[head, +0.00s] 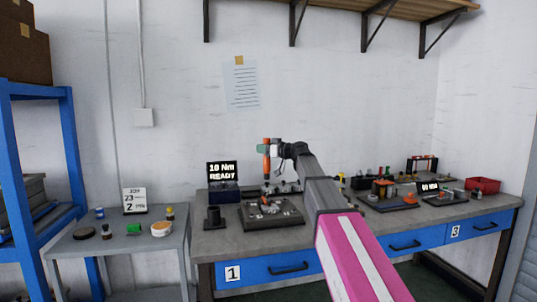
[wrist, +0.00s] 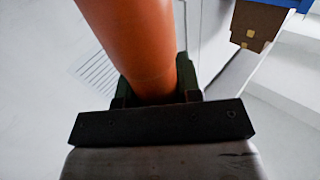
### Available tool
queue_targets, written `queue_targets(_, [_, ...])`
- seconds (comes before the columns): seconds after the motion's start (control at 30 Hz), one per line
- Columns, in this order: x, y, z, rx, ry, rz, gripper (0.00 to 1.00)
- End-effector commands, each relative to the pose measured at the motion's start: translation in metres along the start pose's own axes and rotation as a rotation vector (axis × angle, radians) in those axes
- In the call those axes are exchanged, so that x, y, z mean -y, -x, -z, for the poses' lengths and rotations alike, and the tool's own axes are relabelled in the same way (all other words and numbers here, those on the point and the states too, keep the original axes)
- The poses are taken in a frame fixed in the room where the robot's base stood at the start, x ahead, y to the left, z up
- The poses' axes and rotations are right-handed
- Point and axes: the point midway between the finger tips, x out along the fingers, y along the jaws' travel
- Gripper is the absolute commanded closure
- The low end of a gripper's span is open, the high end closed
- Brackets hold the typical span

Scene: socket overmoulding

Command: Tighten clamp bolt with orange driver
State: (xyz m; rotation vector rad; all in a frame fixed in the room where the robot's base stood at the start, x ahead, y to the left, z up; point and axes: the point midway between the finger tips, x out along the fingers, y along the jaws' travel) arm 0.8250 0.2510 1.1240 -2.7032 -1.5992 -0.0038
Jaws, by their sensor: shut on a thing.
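The orange driver (head: 267,158) is held upright by my gripper (head: 264,149) above the left part of the workbench. In the wrist view the orange driver (wrist: 138,45) fills the space between the green fingers of my gripper (wrist: 155,88), which is shut on it. The driver's lower end is over the dark fixture plate (head: 285,219), near small parts with a bit of orange (head: 270,206). The clamp bolt is too small to make out, and I cannot tell whether the driver tip touches it.
Further fixtures (head: 390,201) and a red bin (head: 483,185) are on the right. A grey side table (head: 120,245) holds small items.

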Motion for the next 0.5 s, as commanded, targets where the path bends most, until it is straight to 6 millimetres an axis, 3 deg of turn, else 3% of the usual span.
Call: queue_targets(0.5, [0.0, 0.001, -0.01, -0.001, -0.002, -0.002, 1.0])
